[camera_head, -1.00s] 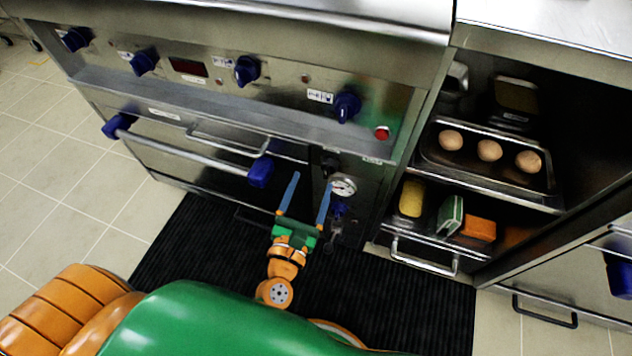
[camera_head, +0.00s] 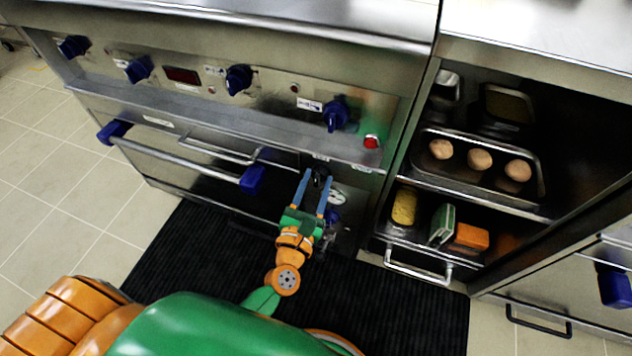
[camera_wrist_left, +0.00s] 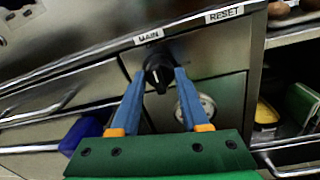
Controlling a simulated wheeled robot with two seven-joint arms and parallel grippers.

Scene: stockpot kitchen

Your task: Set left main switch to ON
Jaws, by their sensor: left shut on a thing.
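The left main switch is a black rotary knob (camera_wrist_left: 158,72) below the label reading MAIN (camera_wrist_left: 149,37) in the left wrist view. In the head view the knob (camera_head: 321,172) shows small between my fingertips. My left gripper (camera_head: 315,178) has its two blue fingers on either side of the knob; in the left wrist view the gripper (camera_wrist_left: 158,78) is shut on it. The knob's lower part points down in that view. An ON or OFF mark is too small to read. My right gripper is not in view.
A blue-ended oven handle (camera_head: 190,160) is to the left. A red button (camera_head: 371,142) is above right. An open shelf with a tray (camera_head: 452,180) stands at the right.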

